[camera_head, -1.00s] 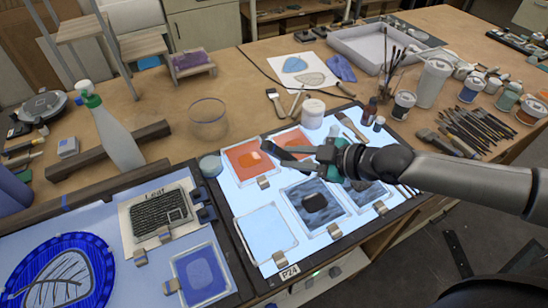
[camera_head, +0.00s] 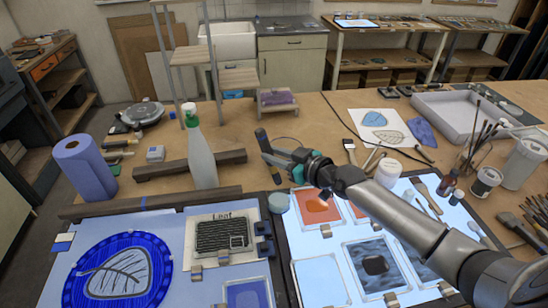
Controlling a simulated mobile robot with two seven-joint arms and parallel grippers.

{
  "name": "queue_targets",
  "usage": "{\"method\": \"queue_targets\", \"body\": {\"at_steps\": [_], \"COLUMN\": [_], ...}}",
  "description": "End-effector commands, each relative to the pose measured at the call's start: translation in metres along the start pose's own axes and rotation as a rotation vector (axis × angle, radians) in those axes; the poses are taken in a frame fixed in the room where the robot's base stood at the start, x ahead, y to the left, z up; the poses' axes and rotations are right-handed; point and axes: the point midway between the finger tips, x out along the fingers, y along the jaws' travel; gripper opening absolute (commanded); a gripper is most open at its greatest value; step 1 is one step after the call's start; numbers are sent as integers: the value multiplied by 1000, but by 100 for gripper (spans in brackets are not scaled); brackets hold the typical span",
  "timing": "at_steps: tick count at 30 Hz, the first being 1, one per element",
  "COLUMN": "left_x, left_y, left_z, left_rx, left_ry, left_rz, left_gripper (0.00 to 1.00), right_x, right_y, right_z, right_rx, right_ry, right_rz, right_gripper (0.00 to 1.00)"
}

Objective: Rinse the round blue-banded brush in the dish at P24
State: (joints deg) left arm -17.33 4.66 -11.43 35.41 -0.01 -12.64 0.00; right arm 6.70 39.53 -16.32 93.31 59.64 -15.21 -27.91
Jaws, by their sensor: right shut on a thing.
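My right gripper (camera_head: 273,159) reaches in from the right and is shut on a dark-handled brush (camera_head: 262,140). The brush is tilted, its thick dark end up and its other end down towards the tabletop. I cannot make out a blue band on it. The clear glass dish (camera_head: 290,139) is mostly hidden behind the gripper; only part of its rim shows. The brush overlaps the dish's left side in the picture, and I cannot tell whether it is inside the dish. No P24 label is in view. My left gripper is not in view.
A white spray bottle (camera_head: 201,155) stands left of the gripper, by a dark wooden bar (camera_head: 165,172). A small round pot (camera_head: 279,202) sits just below the gripper. The lit panel (camera_head: 315,268) with glass tiles lies in front. Loose brushes and jars crowd the right side.

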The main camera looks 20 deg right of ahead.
Motion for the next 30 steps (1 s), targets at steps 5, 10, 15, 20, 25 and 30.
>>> {"method": "queue_targets", "body": {"at_steps": [5, 10, 15, 20, 25, 30], "left_x": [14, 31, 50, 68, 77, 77], "left_y": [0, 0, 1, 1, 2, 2], "left_z": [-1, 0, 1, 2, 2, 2], "left_rx": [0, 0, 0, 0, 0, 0], "left_ry": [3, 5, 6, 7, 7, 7], "left_rz": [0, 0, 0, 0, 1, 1], "left_gripper": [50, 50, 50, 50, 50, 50], "right_x": [4, 9, 14, 14, 13, 12], "right_y": [-2, -4, -7, -6, -6, -6], "right_z": [14, 33, 53, 69, 77, 76], "right_rx": [1, 0, -1, -3, -2, -2], "right_ry": [1, 0, 0, 0, 1, 1], "right_rz": [0, 0, 0, -1, 0, -1], "right_gripper": [0, 0, 0, 0, 0, 0]}}
